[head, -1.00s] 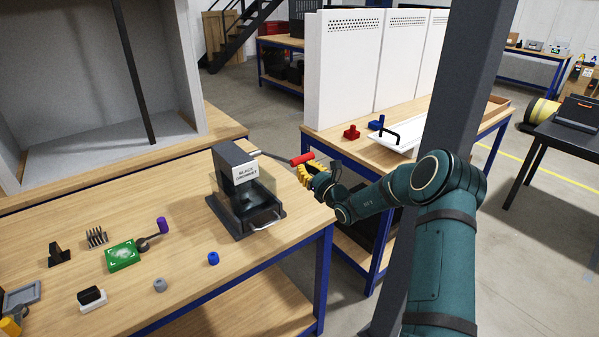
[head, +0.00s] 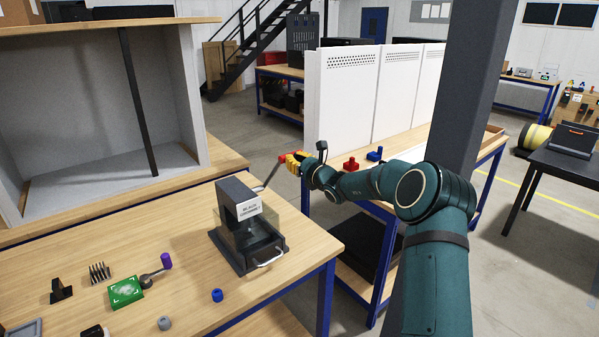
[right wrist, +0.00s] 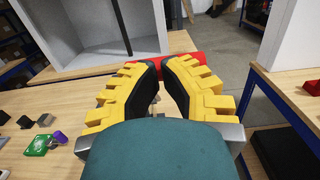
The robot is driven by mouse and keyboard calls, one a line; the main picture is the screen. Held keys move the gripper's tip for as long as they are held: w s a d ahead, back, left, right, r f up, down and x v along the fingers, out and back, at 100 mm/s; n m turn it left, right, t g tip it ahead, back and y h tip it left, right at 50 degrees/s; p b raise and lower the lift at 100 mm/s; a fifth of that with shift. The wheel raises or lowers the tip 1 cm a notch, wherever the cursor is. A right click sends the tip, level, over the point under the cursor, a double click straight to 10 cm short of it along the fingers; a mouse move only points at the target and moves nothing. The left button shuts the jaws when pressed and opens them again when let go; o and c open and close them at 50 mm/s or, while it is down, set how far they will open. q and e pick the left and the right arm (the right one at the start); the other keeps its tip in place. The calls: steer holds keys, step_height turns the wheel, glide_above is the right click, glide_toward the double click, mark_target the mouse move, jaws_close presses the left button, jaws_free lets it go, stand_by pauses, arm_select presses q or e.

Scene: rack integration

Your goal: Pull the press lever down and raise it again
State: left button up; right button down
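The black press (head: 245,235) with a white label stands near the right edge of the wooden bench. Its lever (head: 268,178) slants up from the press top to a red handle (head: 283,158). My right gripper (head: 293,160) has yellow ridged fingers and is right at the handle. In the right wrist view the red handle (right wrist: 185,67) lies across, just beyond the fingertips (right wrist: 162,66), partly hidden by them. The tips are close together with a narrow gap. I cannot tell whether they clasp the handle or only touch it. My left gripper is out of view.
A green board (head: 125,292), a purple-handled tool (head: 165,261), a blue knob (head: 217,295) and a grey knob (head: 165,323) lie on the bench. A grey open cabinet (head: 75,120) stands behind. Red (head: 351,164) and blue (head: 374,154) parts are on the bench at right.

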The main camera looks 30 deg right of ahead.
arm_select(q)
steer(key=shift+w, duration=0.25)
arm_select(e)
steer(key=shift+w+a+r, duration=0.1)
steer(key=shift+w+r, duration=0.55)
steer(key=shift+w, duration=0.15)
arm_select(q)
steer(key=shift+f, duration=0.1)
